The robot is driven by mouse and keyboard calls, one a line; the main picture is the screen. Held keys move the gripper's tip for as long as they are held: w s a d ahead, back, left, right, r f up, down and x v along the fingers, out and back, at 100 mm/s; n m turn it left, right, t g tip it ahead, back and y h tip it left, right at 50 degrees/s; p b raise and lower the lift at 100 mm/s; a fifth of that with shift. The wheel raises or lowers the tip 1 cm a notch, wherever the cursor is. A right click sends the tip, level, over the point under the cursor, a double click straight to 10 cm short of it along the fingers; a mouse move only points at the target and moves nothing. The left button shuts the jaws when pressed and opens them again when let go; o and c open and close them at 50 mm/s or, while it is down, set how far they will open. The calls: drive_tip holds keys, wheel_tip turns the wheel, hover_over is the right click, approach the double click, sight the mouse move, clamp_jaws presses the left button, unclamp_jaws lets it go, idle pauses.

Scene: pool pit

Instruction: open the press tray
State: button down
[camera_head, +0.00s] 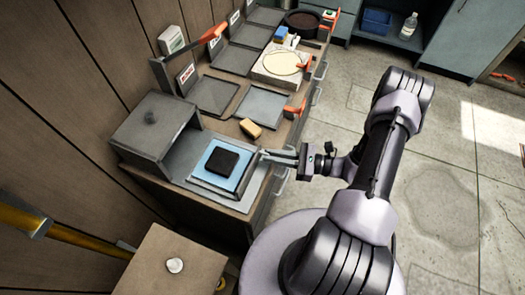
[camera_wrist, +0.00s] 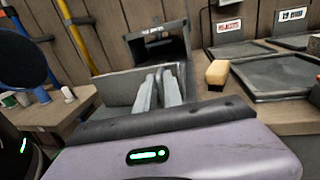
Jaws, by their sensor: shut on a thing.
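The press tray (camera_head: 207,183) is a pale blue-topped tray with a dark square pad (camera_head: 223,162) on it. It sticks out at the front of a grey press box (camera_head: 153,133) at the near end of the bench. My gripper (camera_head: 264,155) reaches in from the right and is shut at the tray's front edge. The exact part between the fingers is too small to make out. In the wrist view, my fingers (camera_wrist: 161,76) lie close together against a grey panel (camera_wrist: 115,88), with the open dark mouth of the press box (camera_wrist: 158,46) behind.
A tan block (camera_head: 250,129) lies on the bench beside the press. Dark flat trays (camera_head: 212,95) and (camera_wrist: 275,75) fill the bench beyond. A small wooden table (camera_head: 172,262) stands at the near left. Bare floor (camera_head: 435,190) lies to the right.

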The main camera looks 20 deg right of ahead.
drive_tip(key=shift+s+d+f, duration=0.1)
drive_tip(key=shift+s, duration=0.25)
drive_tip(key=c, duration=1.5)
unclamp_jaws()
drive_tip(key=shift+c, duration=0.2)
drive_tip(key=shift+d, duration=0.1)
drive_tip(key=p+v, duration=0.2)
drive_tip(key=v, duration=1.5)
drive_tip(key=shift+d, duration=0.15)
